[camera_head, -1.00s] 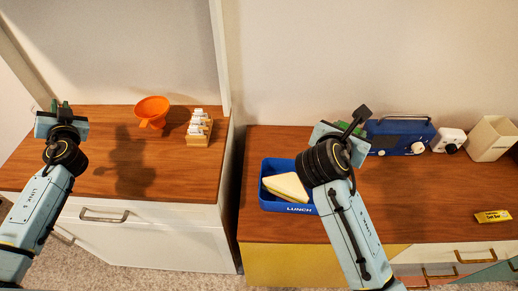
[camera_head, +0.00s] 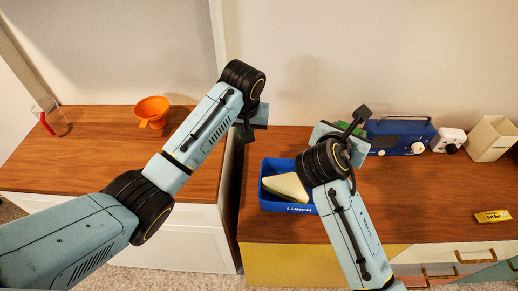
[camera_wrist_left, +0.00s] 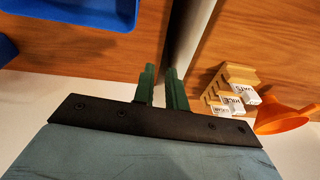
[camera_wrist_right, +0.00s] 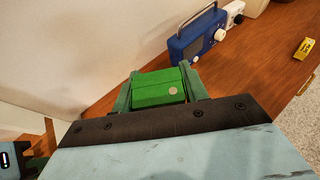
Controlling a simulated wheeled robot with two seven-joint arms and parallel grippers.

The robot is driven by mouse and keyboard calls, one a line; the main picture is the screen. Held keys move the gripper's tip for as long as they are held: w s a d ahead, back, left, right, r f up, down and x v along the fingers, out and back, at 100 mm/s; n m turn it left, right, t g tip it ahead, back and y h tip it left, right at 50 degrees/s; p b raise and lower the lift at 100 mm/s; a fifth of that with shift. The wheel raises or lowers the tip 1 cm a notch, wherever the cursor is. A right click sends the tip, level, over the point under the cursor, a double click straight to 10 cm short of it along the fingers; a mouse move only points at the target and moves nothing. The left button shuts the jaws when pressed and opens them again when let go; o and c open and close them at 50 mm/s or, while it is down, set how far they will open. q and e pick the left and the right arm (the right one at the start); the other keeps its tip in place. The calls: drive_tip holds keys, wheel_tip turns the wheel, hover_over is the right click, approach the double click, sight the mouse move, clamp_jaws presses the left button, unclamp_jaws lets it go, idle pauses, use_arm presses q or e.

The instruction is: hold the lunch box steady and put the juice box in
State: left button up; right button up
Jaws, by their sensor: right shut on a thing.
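The blue lunch box (camera_head: 271,202) sits on the right counter, with a sandwich (camera_head: 285,187) inside; my right arm covers its right part. Blue parts of it show at the top of the left wrist view (camera_wrist_left: 90,14). My right gripper (camera_wrist_right: 158,82) is shut on the green juice box (camera_wrist_right: 158,90), held behind and right of the lunch box; a little green shows in the head view (camera_head: 350,129). My left gripper (camera_wrist_left: 163,75) is empty, its fingers slightly apart. It is over the gap between the counters, behind and left of the lunch box, its fingers mostly hidden in the head view.
A blue radio (camera_head: 400,136), a white device (camera_head: 448,140) and a beige bin (camera_head: 490,138) stand at the back right. A yellow bar (camera_head: 492,216) lies near the right. The left counter holds an orange funnel (camera_head: 152,111), a clear red-tinted mug (camera_head: 50,118) and a packet rack (camera_wrist_left: 232,90).

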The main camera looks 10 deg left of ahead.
sight(270, 166)
use_arm(q)
drive_tip(key=s+d+f+g+h, duration=0.1)
drive_tip(key=s+d+f+g, duration=0.1)
drive_tip(key=s+d+f, duration=0.15)
drive_tip(key=f, duration=0.7)
drive_tip(key=d+f, duration=0.1)
drive_tip(key=f, duration=0.2)
drive_tip(key=shift+s+d+f, duration=0.1)
drive_tip(key=shift+s+f, duration=0.15)
drive_tip(key=shift+f, duration=0.1)
drive_tip(key=shift+c, duration=0.4)
clamp_jaws()
